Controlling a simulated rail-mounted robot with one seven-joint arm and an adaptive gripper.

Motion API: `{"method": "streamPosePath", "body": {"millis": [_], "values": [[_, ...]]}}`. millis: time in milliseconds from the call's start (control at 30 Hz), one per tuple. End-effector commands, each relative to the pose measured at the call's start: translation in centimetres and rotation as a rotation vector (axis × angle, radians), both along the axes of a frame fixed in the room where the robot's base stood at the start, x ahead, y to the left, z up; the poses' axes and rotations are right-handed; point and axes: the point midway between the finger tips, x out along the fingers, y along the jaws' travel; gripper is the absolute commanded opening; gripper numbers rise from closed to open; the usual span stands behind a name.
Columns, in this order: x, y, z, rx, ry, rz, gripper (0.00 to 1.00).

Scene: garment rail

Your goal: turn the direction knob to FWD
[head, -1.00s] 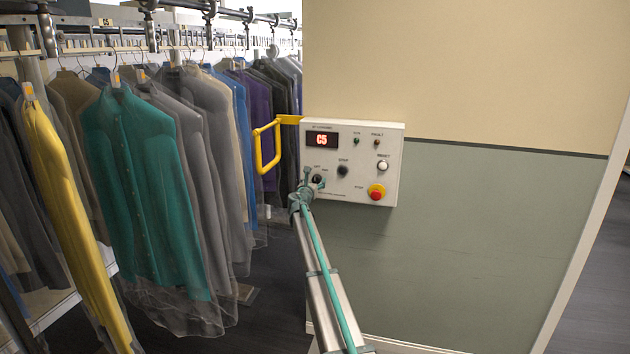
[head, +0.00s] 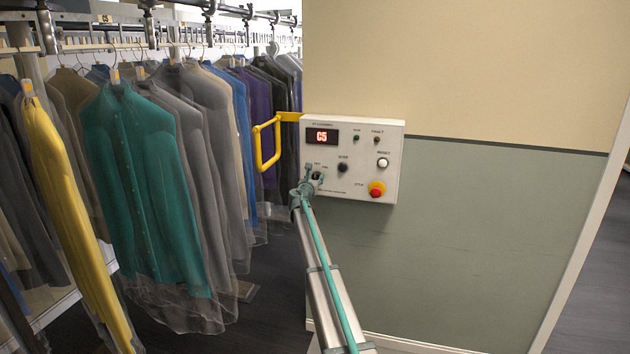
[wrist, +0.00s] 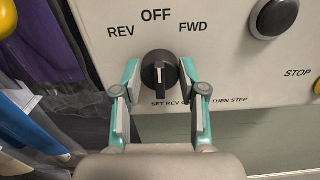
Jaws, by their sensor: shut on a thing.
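The direction knob (wrist: 159,72) is a round black knob with a white line on the white control panel (head: 390,150). In the wrist view the labels REV, OFF and FWD (wrist: 193,27) curve above it. The white line stands about upright, in line with OFF. My gripper (wrist: 158,84) has one teal and grey finger on each side of the knob and is shut on it. In the head view my gripper (head: 316,174) is at the panel's lower left and partly covers the knob.
The panel also has a red display (head: 322,137), a black step button (head: 342,168), a white reset button (head: 382,163) and a red stop button (head: 377,189). A yellow handle (head: 266,145) sticks out left of the panel. Garments hang further left, near my gripper.

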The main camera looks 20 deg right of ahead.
Motion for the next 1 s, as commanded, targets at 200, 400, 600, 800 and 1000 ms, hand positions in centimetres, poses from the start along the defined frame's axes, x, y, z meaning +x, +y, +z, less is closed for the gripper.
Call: {"method": "streamPosePath", "body": {"millis": [200, 400, 600, 800, 1000], "values": [[-0.01, -0.05, -0.51, 0.078, -0.064, 0.0, 0.07], [-0.04, -0.1, -0.64, 0.197, -0.159, 0.0, 0.07], [-0.08, -0.13, -0.59, 0.323, -0.261, 0.0, 0.07], [-0.12, -0.17, -0.49, 0.43, -0.346, 0.001, 0.07], [-0.14, -0.19, -0.36, 0.501, -0.402, 0.0, 0.07]]}}
